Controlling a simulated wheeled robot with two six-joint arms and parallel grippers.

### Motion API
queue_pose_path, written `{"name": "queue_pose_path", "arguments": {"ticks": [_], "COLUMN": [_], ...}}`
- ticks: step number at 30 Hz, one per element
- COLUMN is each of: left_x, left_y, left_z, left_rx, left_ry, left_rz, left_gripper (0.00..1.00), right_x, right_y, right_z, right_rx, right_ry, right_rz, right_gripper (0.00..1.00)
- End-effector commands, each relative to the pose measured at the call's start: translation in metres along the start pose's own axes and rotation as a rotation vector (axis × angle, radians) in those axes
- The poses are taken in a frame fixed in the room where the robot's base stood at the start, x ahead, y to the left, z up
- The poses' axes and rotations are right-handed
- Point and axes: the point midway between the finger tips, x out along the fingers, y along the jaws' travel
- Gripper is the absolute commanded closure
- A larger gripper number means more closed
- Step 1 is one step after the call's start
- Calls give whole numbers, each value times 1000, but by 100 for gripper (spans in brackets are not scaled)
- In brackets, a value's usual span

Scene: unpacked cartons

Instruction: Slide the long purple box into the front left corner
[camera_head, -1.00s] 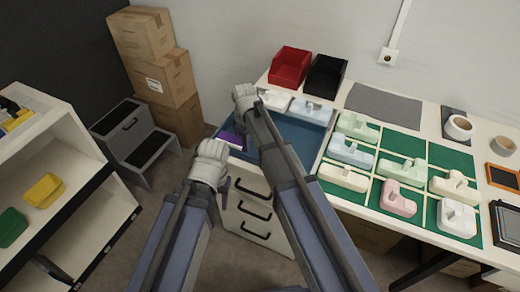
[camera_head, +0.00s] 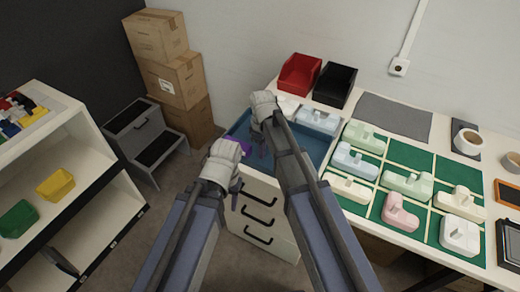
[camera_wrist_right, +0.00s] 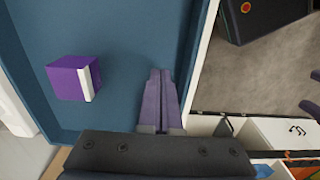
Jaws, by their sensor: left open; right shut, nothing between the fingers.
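The purple box (camera_wrist_right: 72,78) lies in the blue-lined open drawer (camera_wrist_right: 120,25), with a white stripe on one side. In the head view only a small part of the purple box (camera_head: 244,146) shows, partly hidden by my left gripper. My right gripper (camera_wrist_right: 160,75) is shut and empty over the drawer, with a clear gap between its fingers and the box in the wrist view. It also shows in the head view (camera_head: 262,152). My left gripper (camera_head: 237,200) is open and empty, near the drawer's front left side.
A worktop with a green divided mat (camera_head: 405,170) and pale blocks stands right of the drawer. Red (camera_head: 300,73) and black (camera_head: 335,84) bins stand behind. A step stool (camera_head: 147,135), stacked cartons (camera_head: 172,80) and a white shelf (camera_head: 75,160) are at the left.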

Motion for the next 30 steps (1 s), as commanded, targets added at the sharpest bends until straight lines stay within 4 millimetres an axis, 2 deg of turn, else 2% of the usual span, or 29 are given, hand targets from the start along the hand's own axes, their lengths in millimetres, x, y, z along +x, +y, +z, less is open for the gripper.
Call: {"name": "queue_pose_path", "arguments": {"ticks": [1, 13, 18, 27, 30], "left_x": [-18, -75, -84, -83, -83], "left_y": [-2, -7, -8, -8, -8], "left_z": [1, 5, 5, 5, 5], "left_rx": [-1, -1, -1, -1, -1], "left_ry": [0, 0, 0, 0, 0], "left_rz": [0, 0, 0, 0, 0], "left_gripper": [50, 50, 50, 50, 50], "right_x": [-18, -75, -84, -83, -83], "right_y": [0, 0, 0, 0, -9], "right_z": [-1, -1, -1, -1, 4], "right_rx": [-1, -1, -1, -1, 22], "right_ry": [0, 0, 0, 0, -4], "right_rz": [0, 0, 0, 0, 1], "right_gripper": [100, 100, 100, 100, 100]}}
